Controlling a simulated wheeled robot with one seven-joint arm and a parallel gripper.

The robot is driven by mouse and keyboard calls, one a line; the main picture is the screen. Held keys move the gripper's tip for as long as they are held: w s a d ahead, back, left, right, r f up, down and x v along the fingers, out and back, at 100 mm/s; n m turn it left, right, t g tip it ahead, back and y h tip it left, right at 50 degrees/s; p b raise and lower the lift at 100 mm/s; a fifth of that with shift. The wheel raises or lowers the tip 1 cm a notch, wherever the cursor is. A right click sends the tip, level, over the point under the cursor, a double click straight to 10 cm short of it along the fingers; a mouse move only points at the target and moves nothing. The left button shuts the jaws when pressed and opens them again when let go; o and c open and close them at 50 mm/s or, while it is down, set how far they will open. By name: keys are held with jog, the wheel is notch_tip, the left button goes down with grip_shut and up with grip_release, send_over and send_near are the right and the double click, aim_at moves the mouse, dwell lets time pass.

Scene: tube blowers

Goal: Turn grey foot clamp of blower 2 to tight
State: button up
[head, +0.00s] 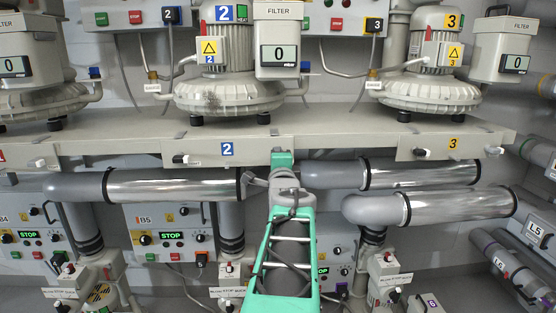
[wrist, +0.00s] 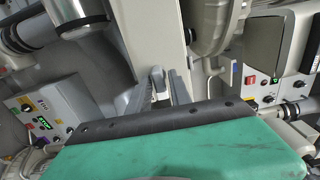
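Blower 2 (head: 228,92) stands on the beige shelf, with a blue 2 label (head: 227,149) on the panel below it. Small grey clamps sit along the shelf edge, one at the left (head: 180,134) and one at the right (head: 274,132) of blower 2. My green gripper (head: 281,156) is at the shelf's front edge, just below the right one, and hides part of the panel. In the wrist view my gripper (wrist: 158,95) has its two fingers apart, with a small grey lever (wrist: 157,76) between their tips. I cannot tell whether they touch it.
A white-and-black latch (head: 180,159) is on the front panel. Silver pipes (head: 175,184) run below the shelf on both sides of my arm. Blower 3 (head: 430,90) stands to the right. Control boxes (head: 165,230) are lower down.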

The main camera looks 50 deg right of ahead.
jog(key=shift+o, duration=1)
jog(key=v, duration=0.8)
jog(key=shift+b, duration=0.45)
